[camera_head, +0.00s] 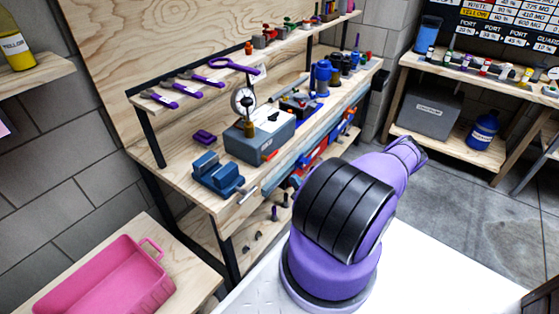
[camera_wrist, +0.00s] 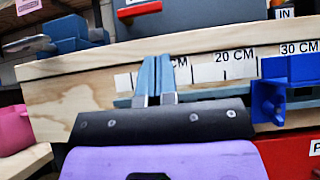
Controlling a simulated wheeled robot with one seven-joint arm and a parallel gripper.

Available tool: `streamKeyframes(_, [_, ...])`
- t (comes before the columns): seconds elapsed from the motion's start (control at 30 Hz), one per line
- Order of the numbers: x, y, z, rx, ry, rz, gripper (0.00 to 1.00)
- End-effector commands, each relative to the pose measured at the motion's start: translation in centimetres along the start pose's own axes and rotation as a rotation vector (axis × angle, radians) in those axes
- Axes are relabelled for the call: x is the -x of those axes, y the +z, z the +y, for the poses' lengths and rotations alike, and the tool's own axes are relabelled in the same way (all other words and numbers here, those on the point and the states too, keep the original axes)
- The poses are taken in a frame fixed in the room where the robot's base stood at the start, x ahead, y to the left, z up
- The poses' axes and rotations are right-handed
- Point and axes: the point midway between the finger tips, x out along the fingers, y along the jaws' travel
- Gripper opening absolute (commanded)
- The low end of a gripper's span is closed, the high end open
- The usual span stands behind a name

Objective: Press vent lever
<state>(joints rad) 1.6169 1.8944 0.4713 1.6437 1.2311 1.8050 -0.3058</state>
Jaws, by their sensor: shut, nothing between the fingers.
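I cannot single out a vent lever for certain in either view. A grey box device (camera_head: 258,138) with a round dial (camera_head: 243,101) and a dark upright knob stands on the workbench, with a small red-orange part at its lower front. In the wrist view a grey body with a red-orange strip (camera_wrist: 139,10) shows at the top, cut off by the frame. My gripper (camera_wrist: 157,62) is shut and empty, its fingertips in front of the wooden bench edge. I cannot tell whether they touch it. My gripper is not discernible in the head view.
A blue vise-like block (camera_head: 217,176) sits left of the grey box. A ruler strip (camera_wrist: 212,71) runs along the bench edge, with a blue bracket (camera_wrist: 268,100) at right. A pink bin (camera_head: 105,278) stands lower left. An upper shelf (camera_head: 185,98) overhangs the bench.

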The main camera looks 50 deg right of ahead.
Motion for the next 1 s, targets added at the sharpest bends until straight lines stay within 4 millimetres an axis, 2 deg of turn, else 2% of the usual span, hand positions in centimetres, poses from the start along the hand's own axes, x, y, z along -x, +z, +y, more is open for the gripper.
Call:
streamKeyframes(0.27, [-0.6, 0.0, 0.0, -0.001, 0.001, 0.000, 0.00])
streamKeyframes(0.37, [-1.7, 0.0, 0.0, -0.001, 0.002, 0.000, 0.00])
streamKeyframes(0.7, [-7.4, 0.0, 0.0, -0.001, 0.003, 0.000, 0.00])
streamKeyframes(1.0, [-9.9, 0.0, 0.1, -0.001, 0.002, 0.001, 0.00])
